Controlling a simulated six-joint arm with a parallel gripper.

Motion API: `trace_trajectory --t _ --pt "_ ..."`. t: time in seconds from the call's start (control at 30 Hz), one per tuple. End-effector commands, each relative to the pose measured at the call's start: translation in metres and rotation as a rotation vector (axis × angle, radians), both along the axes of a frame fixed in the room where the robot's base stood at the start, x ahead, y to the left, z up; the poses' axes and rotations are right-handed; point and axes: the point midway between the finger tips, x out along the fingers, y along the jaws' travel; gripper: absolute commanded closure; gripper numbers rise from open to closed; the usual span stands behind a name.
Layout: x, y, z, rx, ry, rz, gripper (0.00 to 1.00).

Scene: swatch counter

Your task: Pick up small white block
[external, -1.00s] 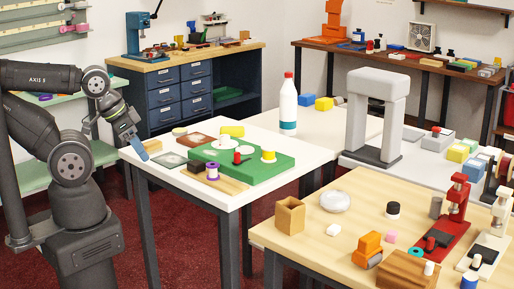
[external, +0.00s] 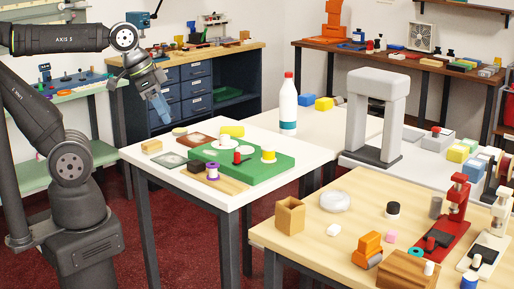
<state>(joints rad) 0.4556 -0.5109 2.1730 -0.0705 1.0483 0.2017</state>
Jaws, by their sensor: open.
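A small white block (external: 333,230) lies on the light wooden table (external: 300,258) in the foreground. It is beside an open wooden box (external: 290,215) and in front of a clear round dish (external: 335,201). My gripper (external: 162,110) is open and empty, pointing down in the air behind the left end of the white table (external: 150,172). It is far to the left of the white block and apart from it. The gap between the fingers is too small to see clearly.
An orange block piece (external: 367,246), a pink piece (external: 390,237) and a red press (external: 452,215) stand right of the white block. A green board (external: 265,165) holds several small items.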

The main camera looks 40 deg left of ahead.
Motion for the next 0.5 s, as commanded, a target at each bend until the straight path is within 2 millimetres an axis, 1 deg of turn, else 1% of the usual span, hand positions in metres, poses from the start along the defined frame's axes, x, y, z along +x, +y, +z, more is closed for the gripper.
trace_trajectory --t 0.03,0.2,0.33,0.5 --pt "0.011 -0.01 0.005 0.007 0.008 -0.034 0.42" --pt "0.049 -0.045 0.022 0.022 0.022 -0.163 0.42" --pt "0.079 -0.075 0.029 0.031 0.031 -0.262 0.42" --pt "0.118 -0.116 0.03 0.038 0.039 -0.39 0.42"
